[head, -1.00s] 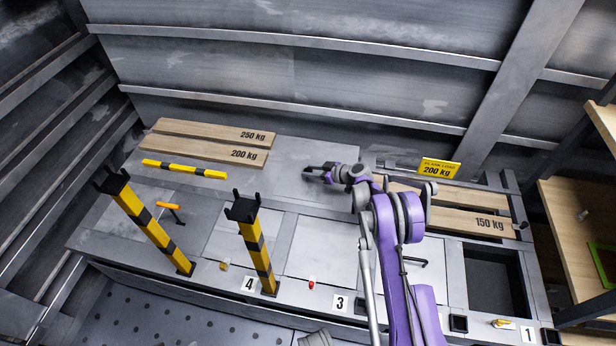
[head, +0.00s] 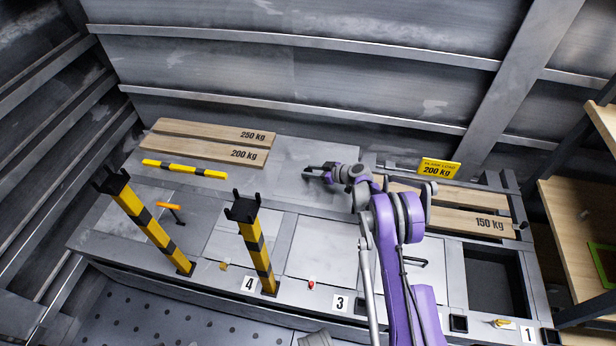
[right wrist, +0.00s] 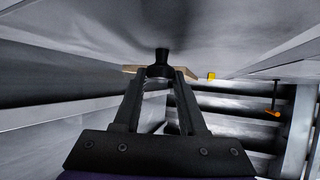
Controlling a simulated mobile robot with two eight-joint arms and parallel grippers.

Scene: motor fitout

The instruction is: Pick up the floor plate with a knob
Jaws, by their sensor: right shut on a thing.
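The floor plate (head: 290,150) is a grey metal panel at the back of the platform, lying flat in the head view. It fills much of the upper part of the right wrist view (right wrist: 225,35). Its dark knob (right wrist: 162,56) shows between my right fingertips in that view. My right gripper (head: 310,172) is low over the plate and looks shut on the knob; the wrist view shows both fingers (right wrist: 160,75) closing in on it. In the head view the fingers and wrist hide the knob. My left gripper is not in view.
Wooden planks (head: 205,150) lie left of the gripper, beside a yellow-black bar (head: 185,169). Two yellow-black posts (head: 257,250) stand at the front left. More planks (head: 470,220) and an open dark compartment (head: 492,280) are on the right. A metal wall (head: 290,75) rises behind.

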